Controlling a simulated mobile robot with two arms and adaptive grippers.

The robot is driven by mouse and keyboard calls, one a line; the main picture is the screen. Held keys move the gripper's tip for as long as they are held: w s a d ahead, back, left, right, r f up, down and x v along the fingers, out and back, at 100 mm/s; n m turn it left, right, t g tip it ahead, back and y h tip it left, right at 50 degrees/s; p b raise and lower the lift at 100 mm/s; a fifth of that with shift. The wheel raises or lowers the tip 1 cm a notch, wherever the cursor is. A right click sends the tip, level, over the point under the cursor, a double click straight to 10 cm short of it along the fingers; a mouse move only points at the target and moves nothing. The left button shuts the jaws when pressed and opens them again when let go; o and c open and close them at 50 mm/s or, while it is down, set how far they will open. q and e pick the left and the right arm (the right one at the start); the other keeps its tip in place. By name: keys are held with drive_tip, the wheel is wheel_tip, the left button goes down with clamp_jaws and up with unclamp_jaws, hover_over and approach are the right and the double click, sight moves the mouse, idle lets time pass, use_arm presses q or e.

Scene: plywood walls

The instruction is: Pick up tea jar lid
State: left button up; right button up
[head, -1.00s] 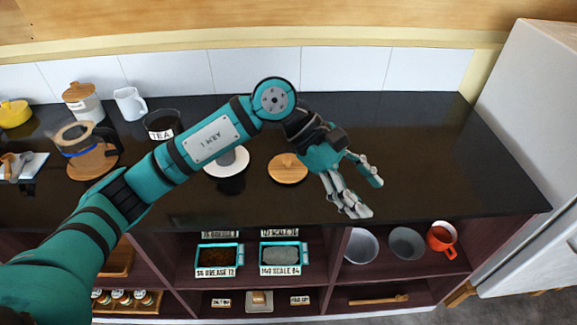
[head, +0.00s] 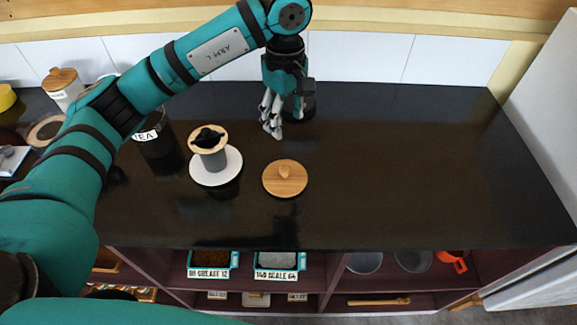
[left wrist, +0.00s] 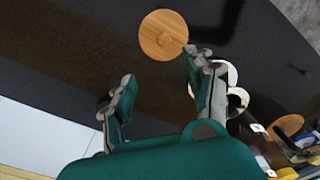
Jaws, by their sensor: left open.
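The tea jar lid, a round wooden disc with a small knob (head: 285,180), lies flat on the dark counter, right of the white plate. It also shows in the left wrist view (left wrist: 163,36), ahead of the fingers. The dark tea jar with a TEA label (head: 146,136) stands further left, partly behind my left arm. My left gripper (head: 270,128) is open and empty, pointing down above the counter behind the lid and apart from it. In the left wrist view the spread fingers (left wrist: 158,70) have nothing between them. My right gripper is not in view.
A wood-lidded white canister (head: 64,88) stands at the far left. The counter right of the lid (head: 420,160) is clear. Shelves with bins lie below the front edge.

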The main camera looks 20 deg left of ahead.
use_arm(q)
drive_tip(key=p, duration=0.2)
approach(285, 168)
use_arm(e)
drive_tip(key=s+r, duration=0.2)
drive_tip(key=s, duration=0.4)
use_arm(q)
wheel_tip(285, 168, down, 3)
drive_tip(key=shift+w+p, duration=0.15)
drive_tip(key=shift+p, duration=0.35)
wheel_tip(285, 168, down, 2)
drive_tip(key=shift+p, duration=0.3)
drive_tip(key=f+p, duration=0.1)
drive_tip(key=f, duration=0.2)
drive_tip(key=f+p, duration=0.1)
drive_tip(key=shift+s+f+p, duration=0.2)
drive_tip(key=shift+s+p, duration=0.05)
drive_tip(key=shift+p, duration=0.1)
drive_tip(key=shift+f, duration=0.4)
clamp_jaws()
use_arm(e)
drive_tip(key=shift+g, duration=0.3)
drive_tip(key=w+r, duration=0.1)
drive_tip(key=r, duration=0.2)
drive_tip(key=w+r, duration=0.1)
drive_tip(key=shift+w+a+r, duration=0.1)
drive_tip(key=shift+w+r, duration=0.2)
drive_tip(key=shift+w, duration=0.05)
